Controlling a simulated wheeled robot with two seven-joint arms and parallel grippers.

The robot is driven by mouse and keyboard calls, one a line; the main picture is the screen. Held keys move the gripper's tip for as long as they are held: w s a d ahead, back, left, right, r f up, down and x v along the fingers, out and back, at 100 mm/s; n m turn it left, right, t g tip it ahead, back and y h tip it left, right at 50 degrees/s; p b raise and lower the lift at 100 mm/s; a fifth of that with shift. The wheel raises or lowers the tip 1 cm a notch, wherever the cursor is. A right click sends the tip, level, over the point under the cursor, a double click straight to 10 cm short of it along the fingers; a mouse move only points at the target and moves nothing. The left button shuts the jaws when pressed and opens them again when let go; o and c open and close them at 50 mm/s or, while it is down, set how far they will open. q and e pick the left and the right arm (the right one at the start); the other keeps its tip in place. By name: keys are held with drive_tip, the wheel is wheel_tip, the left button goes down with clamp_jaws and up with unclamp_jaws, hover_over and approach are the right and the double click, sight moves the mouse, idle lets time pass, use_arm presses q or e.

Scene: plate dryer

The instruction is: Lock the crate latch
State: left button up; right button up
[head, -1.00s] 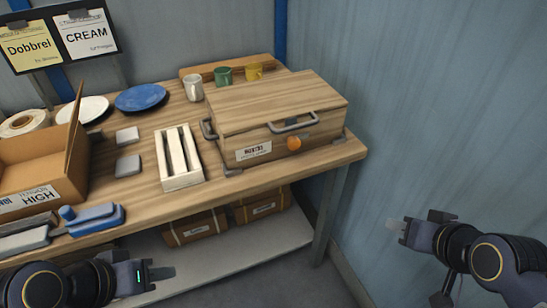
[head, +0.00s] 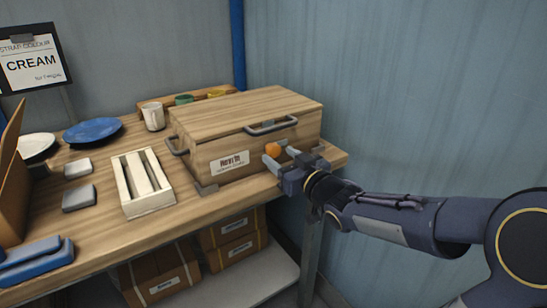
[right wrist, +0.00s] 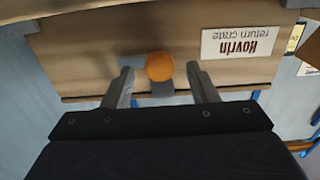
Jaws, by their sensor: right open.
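The wooden crate (head: 203,152) stands lid-down on the right end of the workbench. Its latch has a round orange knob (head: 272,150) on the front face, which also shows in the right wrist view (right wrist: 160,66). A grey plate (right wrist: 131,61) lies beside the knob there. My right gripper (head: 280,158) is open at the crate's front. In the right wrist view its two fingers (right wrist: 163,82) stand on either side of the knob, with gaps between. My left gripper is not in view.
A grey handle (head: 270,127) sits above the knob on the crate's front. A white slatted rack (head: 133,208) stands left of the crate, with plates and cups behind. The blue wall (head: 420,90) is close on the right. Boxes (head: 232,227) lie below the bench.

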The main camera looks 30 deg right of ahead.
drive_tip(key=shift+w, duration=1.25)
drive_tip(key=c, duration=0.9)
drive_tip(key=shift+c, duration=0.2)
